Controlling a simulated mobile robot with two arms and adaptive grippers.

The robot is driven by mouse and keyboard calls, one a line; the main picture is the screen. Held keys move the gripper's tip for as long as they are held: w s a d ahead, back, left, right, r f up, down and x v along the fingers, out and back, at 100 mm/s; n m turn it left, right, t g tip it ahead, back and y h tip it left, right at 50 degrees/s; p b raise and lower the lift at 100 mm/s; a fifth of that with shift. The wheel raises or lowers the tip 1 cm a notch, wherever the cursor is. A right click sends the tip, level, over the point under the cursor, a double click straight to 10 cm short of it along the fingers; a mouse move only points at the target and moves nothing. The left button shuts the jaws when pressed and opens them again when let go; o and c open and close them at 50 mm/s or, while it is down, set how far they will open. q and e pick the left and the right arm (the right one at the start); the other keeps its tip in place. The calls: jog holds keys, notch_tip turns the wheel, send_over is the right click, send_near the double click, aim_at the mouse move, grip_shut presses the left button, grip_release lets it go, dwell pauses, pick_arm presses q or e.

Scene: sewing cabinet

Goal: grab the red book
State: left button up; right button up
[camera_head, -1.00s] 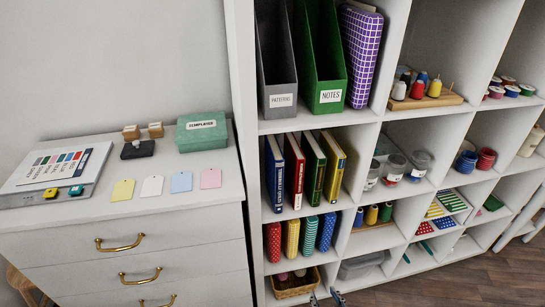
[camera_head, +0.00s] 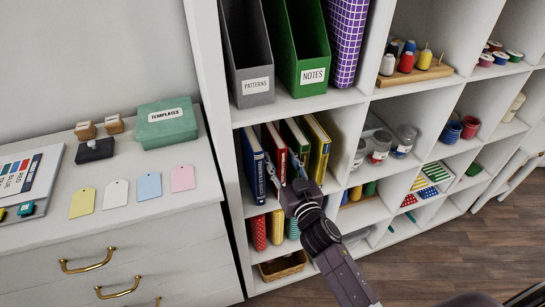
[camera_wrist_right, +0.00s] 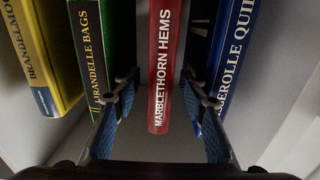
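The red book (camera_head: 272,142) stands upright in a shelf compartment between a blue book (camera_head: 252,160) and a green book (camera_head: 297,140). In the right wrist view the red book (camera_wrist_right: 168,50) shows its spine, lettered "MARBLETHORN HEMS". My right gripper (camera_head: 283,170) is at the front of this compartment. In the wrist view it is open (camera_wrist_right: 160,82), with one finger on each side of the red spine and visible gaps to it. The left finger is near the green book (camera_wrist_right: 93,50), the right one near the blue book (camera_wrist_right: 232,50). My left gripper is out of view.
A yellow book (camera_head: 319,145) stands right of the green one. Above are a grey file (camera_head: 250,85) and a green file (camera_head: 312,75). Below are patterned rolls or books (camera_head: 276,227) and a basket (camera_head: 283,266). A drawer cabinet (camera_head: 150,240) stands left.

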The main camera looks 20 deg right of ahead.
jog(key=shift+w+a, duration=0.1)
jog(key=shift+w, duration=3.05)
jog(key=shift+c, duration=0.2)
grip_shut()
jog(key=shift+r, duration=0.15)
